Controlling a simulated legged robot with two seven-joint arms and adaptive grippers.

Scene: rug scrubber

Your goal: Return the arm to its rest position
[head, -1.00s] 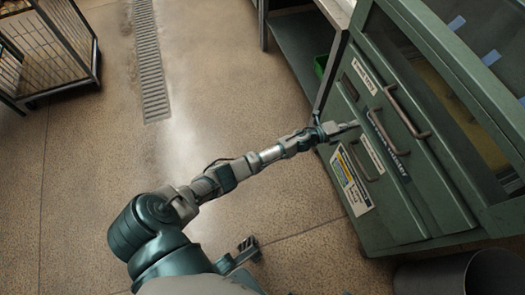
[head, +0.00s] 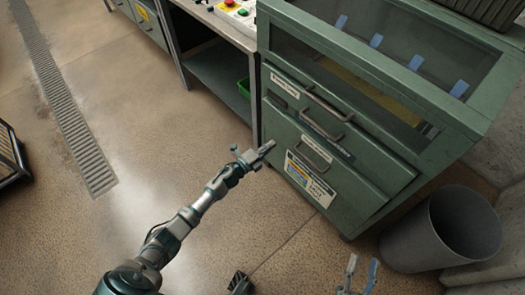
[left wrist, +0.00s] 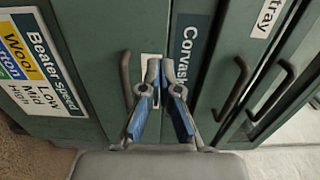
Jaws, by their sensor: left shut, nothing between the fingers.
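My left arm reaches up from the bottom left in the head view. Its left gripper (head: 268,148) is at the left front edge of the green cabinet (head: 375,205). Whether the fingertips touch the cabinet cannot be told. My right gripper (head: 361,268) shows at the bottom of the head view, its two fingers apart and nothing between them.
The cabinet has drawer handles (head: 324,118) and a windowed top. A grey bin (head: 425,240) stands at its right. A floor drain (head: 65,110) runs at the left; open floor lies between.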

